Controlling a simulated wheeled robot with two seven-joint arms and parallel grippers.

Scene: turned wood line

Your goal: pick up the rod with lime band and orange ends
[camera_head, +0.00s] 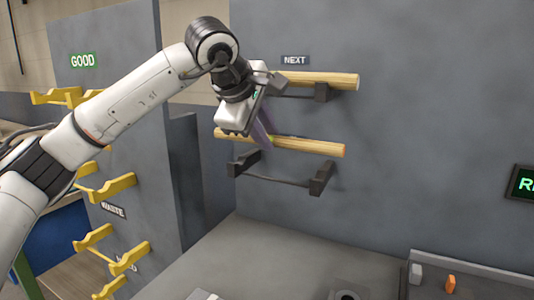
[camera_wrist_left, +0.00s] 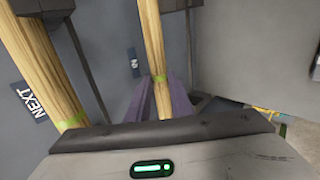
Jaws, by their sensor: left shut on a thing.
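The rod (camera_head: 310,146) is pale wood, with a slightly orange tint at its right end in the head view. A lime band shows on it in the left wrist view (camera_wrist_left: 153,40), between the purple fingers. My left gripper (camera_head: 263,136) is shut on this rod near its middle. The rod is nearly level and appears clear above the lower dark bracket (camera_head: 320,180). In the head view the gripper hides the band. My right gripper is not in view.
A second pale rod (camera_head: 330,79), also with a lime band in the left wrist view (camera_wrist_left: 45,75), lies on the upper bracket under the NEXT sign (camera_head: 295,60). Yellow holders (camera_head: 115,187) by GOOD and WASTE signs stand left. A grey bench (camera_head: 260,262) lies below.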

